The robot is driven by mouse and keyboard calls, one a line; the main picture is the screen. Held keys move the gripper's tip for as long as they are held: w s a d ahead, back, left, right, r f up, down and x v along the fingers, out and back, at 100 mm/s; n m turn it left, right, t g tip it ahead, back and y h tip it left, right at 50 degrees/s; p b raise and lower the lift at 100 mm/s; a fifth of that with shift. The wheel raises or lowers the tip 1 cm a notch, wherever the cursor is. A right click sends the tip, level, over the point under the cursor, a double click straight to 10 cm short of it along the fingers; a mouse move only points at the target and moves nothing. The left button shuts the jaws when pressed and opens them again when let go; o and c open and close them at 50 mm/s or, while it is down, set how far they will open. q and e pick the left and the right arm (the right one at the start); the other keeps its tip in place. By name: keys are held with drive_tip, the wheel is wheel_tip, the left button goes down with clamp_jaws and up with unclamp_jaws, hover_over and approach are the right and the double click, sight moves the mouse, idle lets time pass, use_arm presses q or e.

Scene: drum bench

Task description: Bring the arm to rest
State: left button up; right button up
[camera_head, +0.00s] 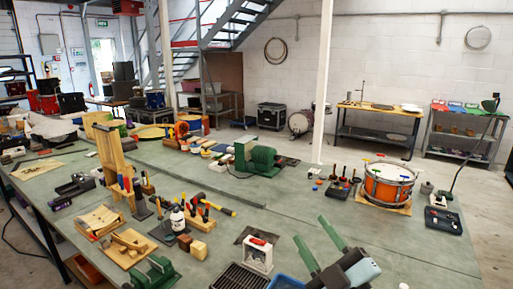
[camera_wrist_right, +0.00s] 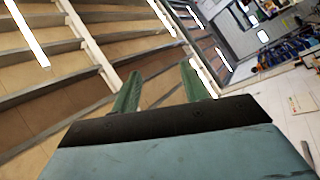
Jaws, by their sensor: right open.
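My right gripper (camera_head: 322,250) shows at the lower right of the head view, raised over the front of the green bench (camera_head: 300,205). Its two green fingers stand apart with nothing between them. The right wrist view shows the same fingers (camera_wrist_right: 160,85) spread and empty, pointing toward the ceiling and wall rather than the bench. My left gripper is not in either view.
An orange snare drum (camera_head: 388,184) sits on a board at the bench's right. A white box with a red handle (camera_head: 258,255), a black slotted tray (camera_head: 240,277) and a blue tray (camera_head: 285,283) lie near the right gripper. Tools and wooden blocks crowd the left.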

drive_tip(key=s+d+f+m+g+h, duration=0.3)
drive_tip(key=d+f+m+h, duration=0.25)
drive_tip(key=f, duration=0.25)
drive_tip(key=s+d+f+m+g+h, duration=0.35)
drive_tip(key=d+f+m+h, duration=0.2)
drive_tip(key=f, duration=0.25)
drive_tip(key=s+f+m+g+y, duration=0.1)
drive_tip(key=s+f+g, duration=0.4)
drive_tip(key=s, duration=0.4)
drive_tip(key=s+f+m+g+y, duration=0.1)
drive_tip(key=s+f+g, duration=0.45)
drive_tip(key=s, duration=0.45)
wheel_tip(320, 180, down, 32)
drive_tip(key=b, duration=0.9)
use_arm(q)
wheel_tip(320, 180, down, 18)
drive_tip(key=b, duration=0.9)
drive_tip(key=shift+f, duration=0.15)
use_arm(e)
drive_tip(key=s+d+f+g, duration=0.1)
drive_tip(key=s+f, duration=0.7)
drive_tip(key=f, duration=0.5)
drive_tip(key=s+d+f, duration=0.2)
drive_tip(key=s+f, duration=0.7)
drive_tip(key=f, duration=0.4)
drive_tip(key=shift+g+h, duration=0.3)
drive_tip(key=shift+g, duration=0.1)
